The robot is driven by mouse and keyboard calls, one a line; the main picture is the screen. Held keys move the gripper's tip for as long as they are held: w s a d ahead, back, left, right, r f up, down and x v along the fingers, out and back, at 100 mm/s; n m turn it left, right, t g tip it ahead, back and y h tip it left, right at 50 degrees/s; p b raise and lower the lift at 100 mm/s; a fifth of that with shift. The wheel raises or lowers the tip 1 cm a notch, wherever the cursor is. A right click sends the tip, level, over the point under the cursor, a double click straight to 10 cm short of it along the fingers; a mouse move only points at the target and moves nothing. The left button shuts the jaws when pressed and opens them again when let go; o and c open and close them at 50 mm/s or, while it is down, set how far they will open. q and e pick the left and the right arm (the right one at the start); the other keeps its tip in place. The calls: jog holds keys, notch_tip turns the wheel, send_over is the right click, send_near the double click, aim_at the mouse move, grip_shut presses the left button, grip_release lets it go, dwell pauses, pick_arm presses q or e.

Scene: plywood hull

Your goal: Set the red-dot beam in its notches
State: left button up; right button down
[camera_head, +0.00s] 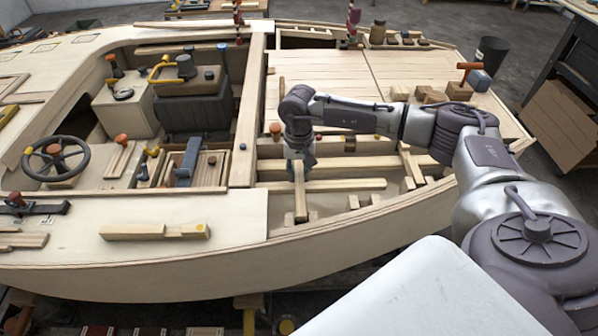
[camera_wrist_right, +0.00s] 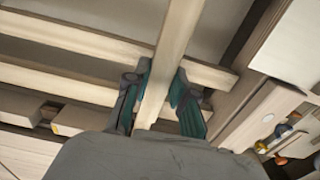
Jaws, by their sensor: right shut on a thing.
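My right gripper (camera_head: 298,165) reaches down into the open bay in the hull's front right part and is shut on a pale wooden beam (camera_head: 301,204). In the right wrist view, its teal-padded fingers (camera_wrist_right: 160,100) stand on both sides of the beam (camera_wrist_right: 174,45). The held beam crosses above a lengthwise beam (camera_head: 345,185) in the bay. I cannot see a red dot on the held beam, and I cannot tell whether its ends sit in notches. My left gripper is not in view.
Small wooden blocks (camera_head: 352,201) line the bay near the hull edge. Another beam with a yellow dot (camera_head: 160,231) lies on the left deck. Loose blocks (camera_head: 432,96) lie on the right deck.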

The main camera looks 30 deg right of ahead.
jog(key=shift+f+b, duration=0.3)
jog(key=shift+f, duration=0.15)
jog(key=c, duration=0.9)
grip_release()
notch_tip(320, 180, up, 12)
jog(key=shift+r, duration=0.1)
